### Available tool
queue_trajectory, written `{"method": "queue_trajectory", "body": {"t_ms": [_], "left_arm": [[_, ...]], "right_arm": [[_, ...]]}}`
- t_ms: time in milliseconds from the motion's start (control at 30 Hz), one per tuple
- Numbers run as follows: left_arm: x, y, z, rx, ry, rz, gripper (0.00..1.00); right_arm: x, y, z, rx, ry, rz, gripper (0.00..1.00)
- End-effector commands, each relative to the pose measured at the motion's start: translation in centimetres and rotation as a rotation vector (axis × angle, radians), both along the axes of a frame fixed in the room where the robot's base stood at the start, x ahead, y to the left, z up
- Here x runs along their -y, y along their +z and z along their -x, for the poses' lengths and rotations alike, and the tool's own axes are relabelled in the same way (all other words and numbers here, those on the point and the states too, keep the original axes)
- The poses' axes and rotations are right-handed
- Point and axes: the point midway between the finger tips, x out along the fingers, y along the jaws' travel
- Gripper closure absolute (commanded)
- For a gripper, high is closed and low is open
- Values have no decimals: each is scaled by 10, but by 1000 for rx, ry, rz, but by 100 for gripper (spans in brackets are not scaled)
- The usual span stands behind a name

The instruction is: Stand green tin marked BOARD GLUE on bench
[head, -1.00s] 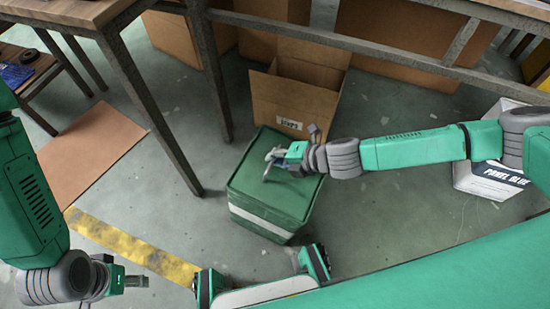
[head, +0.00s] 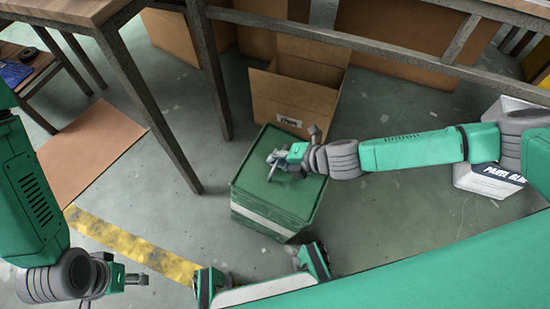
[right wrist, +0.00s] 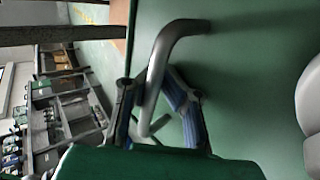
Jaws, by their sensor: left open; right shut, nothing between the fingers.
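A green box-shaped tin (head: 262,187) with a white band round its side stands upright on the floor in the middle of the head view. I cannot read any marking on it. My right gripper (head: 272,160) is at its top, shut with nothing held. In the right wrist view a bent grey handle (right wrist: 155,75) rises from the green top (right wrist: 245,80), close to the blue-padded fingers (right wrist: 160,120); whether they touch is unclear. My left gripper (head: 140,279) is open and empty at lower left, away from the tin. A wooden-topped bench (head: 70,9) stands at upper left.
An open cardboard box (head: 290,97) is just behind the tin. A white box marked PANEL GLUE (head: 490,180) stands at right, partly behind my arm. Bench legs and a metal rail (head: 340,38) cross the back.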

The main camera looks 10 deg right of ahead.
Motion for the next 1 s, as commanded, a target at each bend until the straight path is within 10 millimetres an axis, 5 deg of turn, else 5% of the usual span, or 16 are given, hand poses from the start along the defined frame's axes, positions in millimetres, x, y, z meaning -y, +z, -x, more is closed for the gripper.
{"method": "queue_trajectory", "body": {"t_ms": [467, 567, 867, 967, 1000], "left_arm": [[0, -1, 0, 0, 0, 0, 48], [0, -1, 0, 0, 0, 0, 48], [0, -1, 0, 0, 0, 0, 48], [0, -1, 0, 0, 0, 0, 48], [0, -1, 0, 0, 0, 0, 48]], "right_arm": [[5, -13, 3, -14, -8, 13, 100], [5, -13, 3, -14, -8, 14, 72], [7, -16, 5, -19, -10, 18, 75], [7, -16, 5, -19, -10, 18, 40], [7, -16, 5, -19, -10, 18, 40]]}}
